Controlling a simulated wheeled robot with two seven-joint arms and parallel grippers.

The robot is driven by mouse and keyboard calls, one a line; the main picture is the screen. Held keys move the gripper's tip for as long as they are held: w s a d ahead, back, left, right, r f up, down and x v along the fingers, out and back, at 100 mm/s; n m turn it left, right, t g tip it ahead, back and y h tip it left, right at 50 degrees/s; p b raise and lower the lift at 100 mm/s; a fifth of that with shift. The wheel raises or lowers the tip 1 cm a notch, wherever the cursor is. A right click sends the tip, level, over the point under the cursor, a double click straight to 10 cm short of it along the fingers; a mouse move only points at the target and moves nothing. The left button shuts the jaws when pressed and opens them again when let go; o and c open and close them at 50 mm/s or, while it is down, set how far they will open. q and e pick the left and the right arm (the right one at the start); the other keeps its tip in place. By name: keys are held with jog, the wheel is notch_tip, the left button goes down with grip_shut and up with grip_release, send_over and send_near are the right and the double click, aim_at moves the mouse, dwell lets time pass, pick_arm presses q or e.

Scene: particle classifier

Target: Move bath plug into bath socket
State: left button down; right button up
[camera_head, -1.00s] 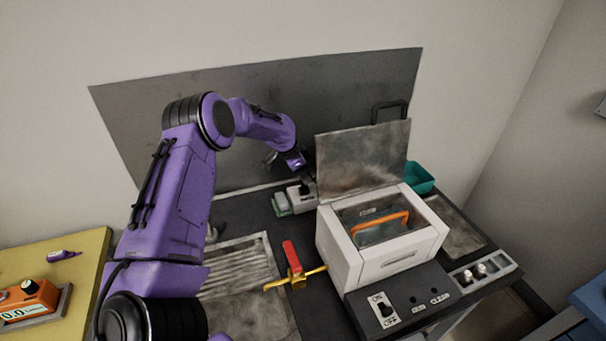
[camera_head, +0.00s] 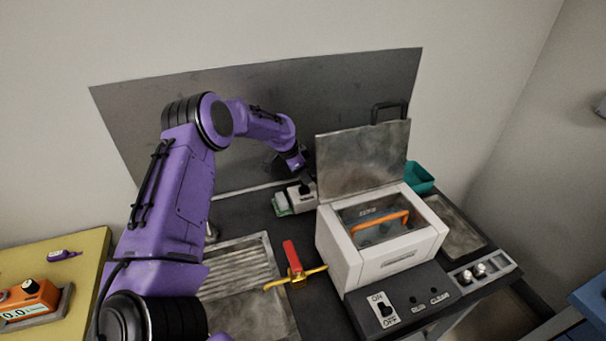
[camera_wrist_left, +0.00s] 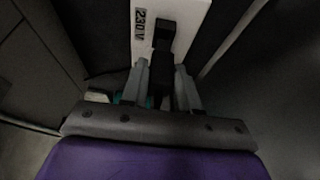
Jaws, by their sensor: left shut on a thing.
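My left gripper (camera_head: 303,181) reaches down behind the white box, at the back of the dark bench. In the left wrist view the left gripper (camera_wrist_left: 160,92) is shut on the black bath plug (camera_wrist_left: 163,50). The plug lies against a white block marked "230 V" (camera_wrist_left: 192,28), which looks like the socket. In the head view this white socket block (camera_head: 301,199) stands behind the white box. I cannot tell how deep the plug sits in it. My right gripper is not in view.
The white bath (camera_head: 385,262) has a raised metal lid (camera_head: 362,160) and an orange-handled part (camera_head: 384,227) inside. A red-handled yellow valve (camera_head: 292,262) is beside the metal sink (camera_head: 240,270). A switch panel (camera_head: 400,301) lies in front. A teal bin (camera_head: 420,177) is behind.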

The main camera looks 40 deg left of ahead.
pick_arm(q)
jog(key=shift+f+b, duration=1)
jog(key=shift+f, duration=0.3)
jog(key=shift+s+f, duration=0.1)
jog(key=shift+f, duration=0.1)
jog(key=c, duration=0.8)
grip_release()
jog(key=b+v, duration=0.1)
jog(key=v, duration=0.9)
jog(key=shift+r+b, duration=0.2)
jog(key=shift+b, duration=0.2)
